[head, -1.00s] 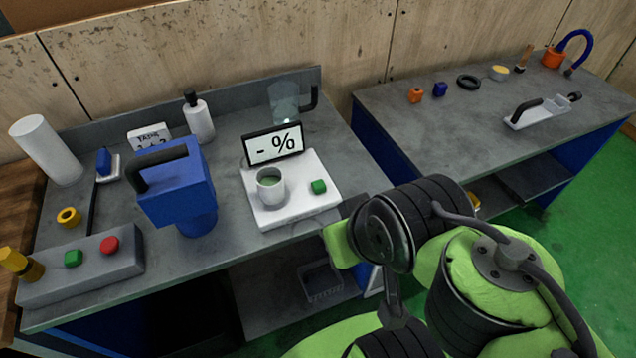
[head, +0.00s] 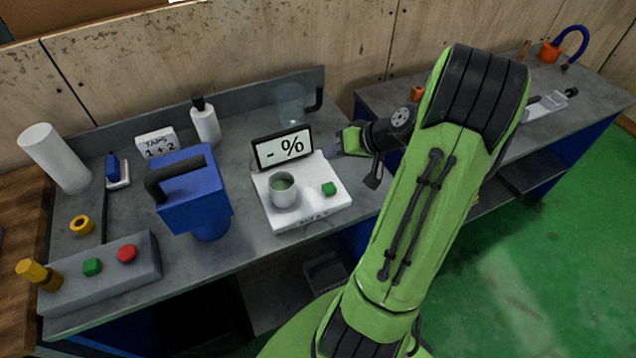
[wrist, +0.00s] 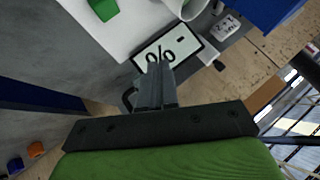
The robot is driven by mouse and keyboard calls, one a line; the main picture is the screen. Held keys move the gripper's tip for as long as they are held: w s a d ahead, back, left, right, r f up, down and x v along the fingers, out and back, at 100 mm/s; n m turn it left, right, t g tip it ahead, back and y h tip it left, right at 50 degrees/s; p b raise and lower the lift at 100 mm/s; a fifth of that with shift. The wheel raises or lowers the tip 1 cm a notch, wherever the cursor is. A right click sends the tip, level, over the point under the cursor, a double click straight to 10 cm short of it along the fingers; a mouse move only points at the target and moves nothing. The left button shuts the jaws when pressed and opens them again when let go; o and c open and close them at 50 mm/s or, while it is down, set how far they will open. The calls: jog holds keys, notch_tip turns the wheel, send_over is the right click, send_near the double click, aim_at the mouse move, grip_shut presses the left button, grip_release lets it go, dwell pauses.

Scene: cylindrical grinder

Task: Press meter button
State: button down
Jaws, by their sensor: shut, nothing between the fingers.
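The meter is a white box (head: 305,207) with a black-framed display (head: 283,149) reading "- %". Its green button (head: 329,188) is on the right side of its top. A white cup (head: 284,190) with greenish contents stands beside the button. My gripper (head: 332,147) is shut and empty, beside the display's right edge and behind the button, apart from it. In the wrist view the shut fingers (wrist: 161,72) overlap the display (wrist: 172,50); the green button (wrist: 103,9) lies at the top edge, with the cup (wrist: 186,7) to its right.
A blue handled device (head: 190,195) stands left of the meter. A grey control box (head: 105,275) with green and red buttons sits front left. A white bottle (head: 206,123) and a clear beaker (head: 290,105) stand behind. A second bench (head: 520,130) is at right.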

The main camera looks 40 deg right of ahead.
aim_at(333, 187)
jog(key=shift+f, duration=0.1)
notch_tip(333, 187, down, 9)
jog(key=b, duration=0.7)
dwell(1.8)
jog(key=shift+f+b, duration=0.25)
jog(key=shift+b, duration=0.3)
jog(key=shift+f+b, duration=0.55)
jog(key=shift+f, duration=0.05)
dwell(0.3)
jog(key=shift+r+p, duration=0.8)
jog(key=shift+r, duration=0.25)
